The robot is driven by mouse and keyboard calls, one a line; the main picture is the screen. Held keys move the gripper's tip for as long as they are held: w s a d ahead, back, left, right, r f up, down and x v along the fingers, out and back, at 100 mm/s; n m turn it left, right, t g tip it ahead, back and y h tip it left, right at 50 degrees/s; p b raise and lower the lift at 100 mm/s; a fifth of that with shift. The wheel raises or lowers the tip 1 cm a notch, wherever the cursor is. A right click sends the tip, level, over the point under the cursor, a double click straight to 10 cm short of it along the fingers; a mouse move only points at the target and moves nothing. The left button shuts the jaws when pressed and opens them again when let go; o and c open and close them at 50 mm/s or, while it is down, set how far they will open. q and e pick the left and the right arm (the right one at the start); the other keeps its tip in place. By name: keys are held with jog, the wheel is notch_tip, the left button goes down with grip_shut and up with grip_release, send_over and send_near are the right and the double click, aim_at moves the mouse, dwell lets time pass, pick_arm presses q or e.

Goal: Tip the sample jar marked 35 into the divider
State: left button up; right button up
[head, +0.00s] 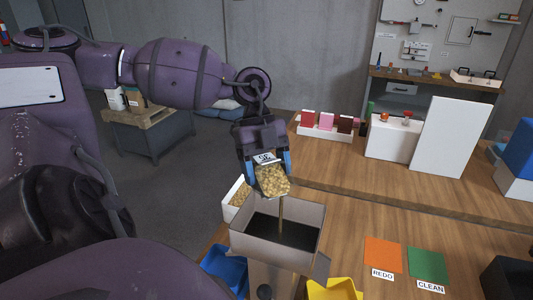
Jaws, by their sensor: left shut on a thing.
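My left gripper (267,173) is shut on the sample jar (271,184), with a blue finger on each side. The jar is tipped, its mouth low and towards me, and yellowish grains fill the opening. Its white label (264,158) shows upside down and seems to read 35. The jar is above the back of the divider (264,252), a beige box-shaped hopper with a dark inside. A thin stream of grains (281,212) runs down from the jar into the hopper. My right gripper is out of view.
A white container with grains (233,191) stands behind the divider's left side. A blue tray (224,268) and a yellow tray (335,290) flank its base. An orange REDO mat (383,254) and a green CLEAN mat (428,264) lie bare to the right.

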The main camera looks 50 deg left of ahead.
pick_arm(q)
jog(key=shift+d+f+y+b, duration=0.15)
jog(key=shift+y+b, duration=0.45)
jog(key=shift+b, duration=0.2)
dwell(0.4)
jog(key=shift+b, duration=0.35)
jog(key=shift+s+d+t+y+b, duration=0.1)
jog(key=shift+t+y+b, duration=0.25)
jog(key=shift+y, duration=0.15)
jog(key=shift+f, duration=0.1)
jog(key=shift+d+f+y+b, duration=0.15)
jog(key=shift+y+b, duration=0.25)
jog(key=shift+b, duration=0.65)
dwell(0.4)
jog(key=shift+d+f+y+b, duration=0.2)
jog(key=shift+y+b, duration=0.2)
jog(key=shift+b, duration=0.4)
jog(key=shift+t, duration=0.25)
jog(key=shift+s+b, duration=0.1)
jog(key=shift+b, duration=0.2)
